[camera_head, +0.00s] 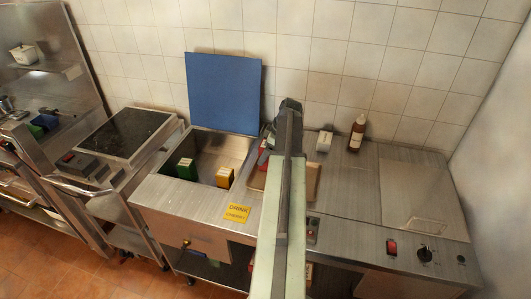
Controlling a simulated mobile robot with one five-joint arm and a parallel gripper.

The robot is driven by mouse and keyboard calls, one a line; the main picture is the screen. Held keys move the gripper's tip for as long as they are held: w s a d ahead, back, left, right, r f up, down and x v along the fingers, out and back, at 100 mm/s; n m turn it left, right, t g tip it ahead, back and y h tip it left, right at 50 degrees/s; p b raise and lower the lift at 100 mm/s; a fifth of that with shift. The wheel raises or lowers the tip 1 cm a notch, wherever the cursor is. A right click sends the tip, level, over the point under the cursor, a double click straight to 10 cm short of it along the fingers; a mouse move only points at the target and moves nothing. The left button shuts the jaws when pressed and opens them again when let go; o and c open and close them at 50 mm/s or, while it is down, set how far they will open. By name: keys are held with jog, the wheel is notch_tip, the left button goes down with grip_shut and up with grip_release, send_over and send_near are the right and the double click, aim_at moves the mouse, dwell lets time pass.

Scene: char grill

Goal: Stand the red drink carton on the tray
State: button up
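A red carton (263,158) shows in part at the left of my arm, over or beside the tray; the arm hides the rest. The tan tray (314,182) lies on the steel counter, and my arm crosses its middle. My gripper (267,146) is dark and close to the red carton. Its fingers are not clear, so I cannot tell whether it holds the carton or whether the carton touches the tray.
An open well at the left holds a green carton (186,168) and a yellow carton (224,178); its blue lid (223,95) stands up behind. A white box (324,141) and brown bottle (357,131) stand behind the tray. The counter to the right is clear.

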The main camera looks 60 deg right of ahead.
jog(key=shift+r+p, duration=0.45)
jog(key=p+v, duration=1)
jog(key=v, duration=0.1)
jog(key=shift+s+r, duration=0.1)
jog(key=shift+r, duration=0.05)
jog(key=w+a+g, duration=0.1)
jog(key=w+a, duration=0.4)
jog(key=a, duration=0.4)
jog(key=w+a+f+m+g, duration=0.1)
jog(key=w+a, duration=0.5)
jog(key=a, duration=0.2)
jog(key=w+a+g, duration=0.1)
jog(key=w+a, duration=0.4)
jog(key=a, duration=0.4)
jog(key=a+m+g+h, duration=0.1)
jog(key=a+m, duration=0.1)
jog(key=a, duration=3.1)
jog(key=shift+w+a+f, duration=0.2)
jog(key=shift+w+f, duration=0.2)
